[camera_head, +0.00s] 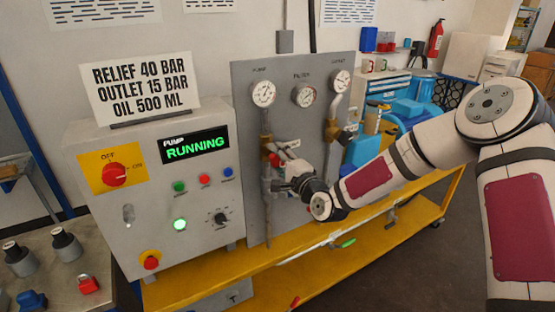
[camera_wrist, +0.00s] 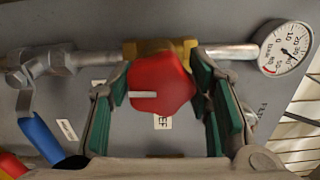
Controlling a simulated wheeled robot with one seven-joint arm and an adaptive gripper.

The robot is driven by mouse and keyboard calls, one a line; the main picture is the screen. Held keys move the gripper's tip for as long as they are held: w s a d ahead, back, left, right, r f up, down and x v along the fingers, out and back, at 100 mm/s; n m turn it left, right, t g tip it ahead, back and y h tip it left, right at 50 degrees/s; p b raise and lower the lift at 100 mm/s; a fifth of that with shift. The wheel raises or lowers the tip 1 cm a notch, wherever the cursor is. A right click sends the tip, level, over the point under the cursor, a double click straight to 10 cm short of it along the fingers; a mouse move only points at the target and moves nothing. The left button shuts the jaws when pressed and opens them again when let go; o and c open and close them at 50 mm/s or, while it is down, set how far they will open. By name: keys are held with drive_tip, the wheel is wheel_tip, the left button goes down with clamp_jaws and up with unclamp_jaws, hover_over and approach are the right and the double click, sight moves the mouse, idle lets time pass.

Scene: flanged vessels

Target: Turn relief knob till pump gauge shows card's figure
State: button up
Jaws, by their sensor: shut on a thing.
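The white card (camera_head: 140,85) on the pump box reads relief 40 bar, outlet 15 bar, oil 500 ml. The pump gauge (camera_head: 263,92) is at the upper left of the grey panel; its needle is too small to read there. In the wrist view, a gauge (camera_wrist: 285,47) sits on the same pipe as the knob; its dark needle is hard to read exactly. The red relief knob (camera_wrist: 160,84) with a white pointer line sits on a brass valve. My gripper (camera_head: 278,166) is shut on it, with green pads (camera_wrist: 170,100) on both sides.
The display (camera_head: 195,147) reads pump running. The filter gauge (camera_head: 304,95) and outlet gauge (camera_head: 340,80) are to the right. A blue-handled valve (camera_wrist: 42,138) lies left of the knob in the wrist view. The yellow bench (camera_head: 215,288) runs below the panel.

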idle(0.3)
drive_tip(key=o, duration=1.1)
drive_tip(key=shift+o, duration=0.2)
drive_tip(key=v, duration=1.2)
